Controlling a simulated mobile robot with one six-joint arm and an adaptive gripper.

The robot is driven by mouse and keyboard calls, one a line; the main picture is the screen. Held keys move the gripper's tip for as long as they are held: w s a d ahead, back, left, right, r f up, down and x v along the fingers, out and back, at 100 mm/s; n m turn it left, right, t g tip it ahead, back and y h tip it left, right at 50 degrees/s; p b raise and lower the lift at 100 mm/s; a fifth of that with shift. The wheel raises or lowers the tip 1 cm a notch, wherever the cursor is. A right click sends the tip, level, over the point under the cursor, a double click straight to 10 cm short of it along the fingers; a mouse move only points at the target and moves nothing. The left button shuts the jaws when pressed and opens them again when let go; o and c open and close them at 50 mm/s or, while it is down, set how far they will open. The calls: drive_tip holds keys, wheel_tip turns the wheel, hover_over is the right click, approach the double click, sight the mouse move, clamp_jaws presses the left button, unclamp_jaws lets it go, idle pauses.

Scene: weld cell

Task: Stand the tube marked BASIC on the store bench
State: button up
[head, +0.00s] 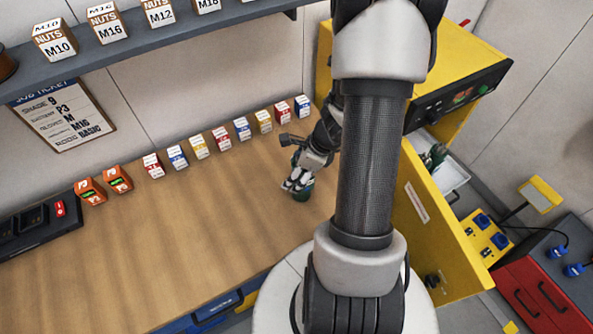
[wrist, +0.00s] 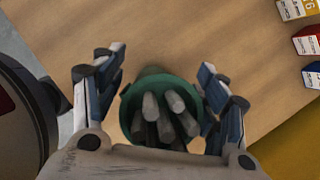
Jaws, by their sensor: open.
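A green tube (wrist: 128,106) holding several grey rods stands upright on the wooden bench (head: 130,240). It also shows in the head view (head: 304,192), partly covered by my gripper. Its marking is hidden, so I cannot read whether it says BASIC. My gripper (wrist: 161,64) is open, with one finger on each side of the tube's rim. In the head view my gripper (head: 298,181) is low over the bench's right part. The wrist view does not clearly show whether the fingers touch the tube.
A row of small coloured boxes (head: 221,137) lines the bench's back. Two orange boxes (head: 118,179) stand further left. A shelf (head: 130,49) with nut boxes hangs above. A yellow machine (head: 465,85) and a white tray (head: 455,178) with green items are right. The bench's middle is clear.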

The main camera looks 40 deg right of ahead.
drive_tip(key=p+v, duration=0.5)
drive_tip(key=v, duration=0.7)
